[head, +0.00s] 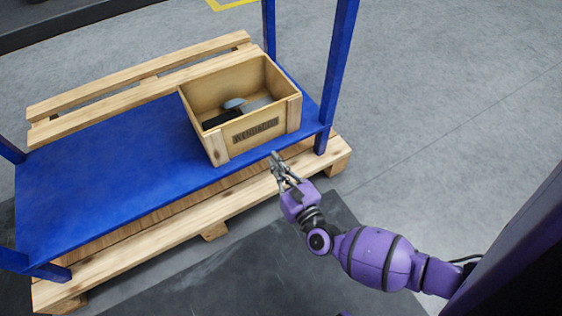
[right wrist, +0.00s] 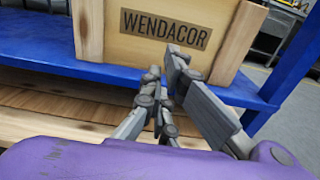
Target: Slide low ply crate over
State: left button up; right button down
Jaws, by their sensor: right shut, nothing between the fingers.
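The low ply crate (head: 223,149) stands upright at the right end of a blue shelf (head: 120,160). A dark block (head: 221,119) and a grey rounded item (head: 234,103) lie inside it. In the right wrist view the crate's labelled front (right wrist: 205,19) fills the top. My right gripper (head: 274,156) is in front of the crate, near the shelf's front edge. Its fingers (right wrist: 165,75) are shut and empty, pointing at the crate front below the label. I cannot tell whether they touch it. My left gripper is not in view.
Blue posts (head: 338,75) rise at the shelf's right end, close to the crate. A wooden pallet (head: 140,262) lies under the shelf. The shelf left of the crate is bare. Grey floor (head: 440,100) is open to the right.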

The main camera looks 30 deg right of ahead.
aim_at(257, 139)
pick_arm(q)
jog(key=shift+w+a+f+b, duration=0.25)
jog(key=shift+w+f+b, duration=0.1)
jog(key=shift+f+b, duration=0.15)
pick_arm(e)
jog(key=w, duration=0.8)
jog(key=shift+a, duration=0.15)
jog(key=shift+w, duration=0.1)
jog(key=w+b, duration=0.1)
jog(key=w, duration=0.2)
jog(key=w+b, duration=0.2)
jog(key=w, duration=0.1)
jog(key=shift+a+f, duration=0.15)
jog(key=shift+w+b, duration=0.25)
jog(key=shift+b, duration=0.1)
jog(key=shift+w, duration=0.1)
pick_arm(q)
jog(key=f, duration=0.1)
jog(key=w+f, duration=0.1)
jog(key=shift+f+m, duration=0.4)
pick_arm(e)
jog(key=shift+r, duration=0.2)
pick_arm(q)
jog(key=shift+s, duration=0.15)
